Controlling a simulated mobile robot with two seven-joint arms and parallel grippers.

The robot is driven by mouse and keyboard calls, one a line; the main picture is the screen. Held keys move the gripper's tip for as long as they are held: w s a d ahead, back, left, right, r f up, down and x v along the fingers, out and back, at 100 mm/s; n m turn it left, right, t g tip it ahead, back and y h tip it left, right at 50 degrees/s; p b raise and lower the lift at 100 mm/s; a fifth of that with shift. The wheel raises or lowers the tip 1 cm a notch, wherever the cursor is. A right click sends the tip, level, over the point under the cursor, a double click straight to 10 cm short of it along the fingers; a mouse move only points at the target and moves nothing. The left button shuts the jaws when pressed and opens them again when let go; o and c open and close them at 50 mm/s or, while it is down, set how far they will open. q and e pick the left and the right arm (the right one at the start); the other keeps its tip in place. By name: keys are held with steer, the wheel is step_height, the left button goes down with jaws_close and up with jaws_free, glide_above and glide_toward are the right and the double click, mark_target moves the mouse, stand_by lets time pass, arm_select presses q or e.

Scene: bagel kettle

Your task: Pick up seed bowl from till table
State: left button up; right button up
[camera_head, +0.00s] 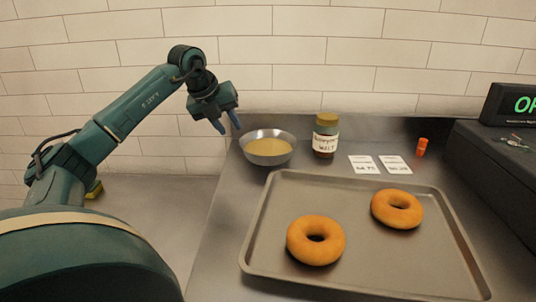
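The seed bowl (267,158) is a round metal bowl with yellowish contents. It stands upright at the back left of the metal till table (215,240). My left gripper (229,125) is just above and to the left of the bowl's rim, with its fingers pointing down. Its two bluish fingertips are apart with a gap between them, and nothing shows between them. I cannot tell whether a finger touches the rim. My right gripper is not in view.
A metal tray (362,262) with two bagels (292,241) (412,213) lies in front of the bowl. A labelled jar (326,143) stands right of the bowl, then two white cards (364,165), a small orange item (422,147) and a dark till (500,150). A tiled wall is behind.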

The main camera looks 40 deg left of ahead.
mark_target(261, 147)
arm_select(q)
steer(key=x, duration=0.7)
steer(key=shift+w+d+f, duration=0.1)
steer(key=shift+d, duration=0.15)
steer(key=shift+c, duration=0.2)
jaws_close()
steer(key=shift+d, duration=0.1)
stand_by(0.8)
